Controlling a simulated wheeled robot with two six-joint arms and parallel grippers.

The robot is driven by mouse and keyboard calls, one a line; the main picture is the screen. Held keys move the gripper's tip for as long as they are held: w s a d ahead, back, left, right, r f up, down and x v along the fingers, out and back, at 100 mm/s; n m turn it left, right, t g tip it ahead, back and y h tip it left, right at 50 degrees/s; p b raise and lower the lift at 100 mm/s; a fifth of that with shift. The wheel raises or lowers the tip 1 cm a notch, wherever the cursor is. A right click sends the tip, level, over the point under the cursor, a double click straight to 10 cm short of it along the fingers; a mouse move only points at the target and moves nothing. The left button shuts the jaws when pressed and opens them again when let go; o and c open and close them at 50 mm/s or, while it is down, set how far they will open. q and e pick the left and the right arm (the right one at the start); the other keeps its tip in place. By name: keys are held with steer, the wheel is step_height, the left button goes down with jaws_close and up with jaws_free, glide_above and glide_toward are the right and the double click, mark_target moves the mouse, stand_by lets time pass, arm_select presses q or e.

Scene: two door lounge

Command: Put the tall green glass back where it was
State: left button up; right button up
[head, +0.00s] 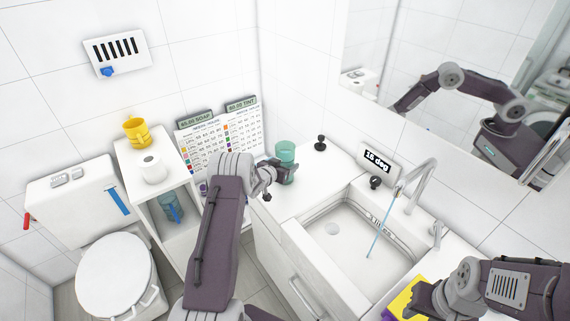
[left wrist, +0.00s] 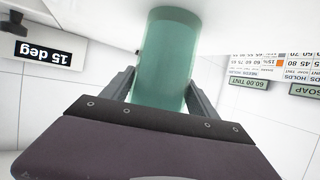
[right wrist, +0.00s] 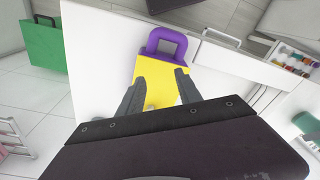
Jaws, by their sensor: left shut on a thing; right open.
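A tall green glass (head: 285,152) is upright at the counter left of the sink, between the fingers of my left gripper (head: 277,173). The left wrist view shows the glass (left wrist: 167,55) close up, with my left gripper (left wrist: 160,88) shut on it. That view is upside down, and the glass's end is at or very near the white counter (left wrist: 90,12); I cannot tell whether it touches. My right gripper (right wrist: 160,80) is open over a yellow object with a purple handle (right wrist: 165,68), at the right of the sink.
The sink (head: 350,240) has a tap and thin stream. A black knob (head: 320,142) and a "15 deg" display (head: 376,162) stand behind. Charts lean behind.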

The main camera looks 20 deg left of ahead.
steer(key=shift+s+f, duration=0.1)
steer(key=shift+f, duration=0.1)
arm_select(q)
steer(key=o, duration=1.8)
steer(key=shift+r, duration=0.25)
arm_select(e)
steer(key=shift+r, duration=0.3)
arm_select(q)
steer(key=shift+s, duration=0.35)
arm_select(e)
steer(key=shift+f, duration=0.15)
arm_select(q)
steer(key=b+v, duration=0.1)
steer(key=v, duration=1)
steer(key=shift+s, duration=0.2)
arm_select(e)
steer(key=shift+f, duration=0.4)
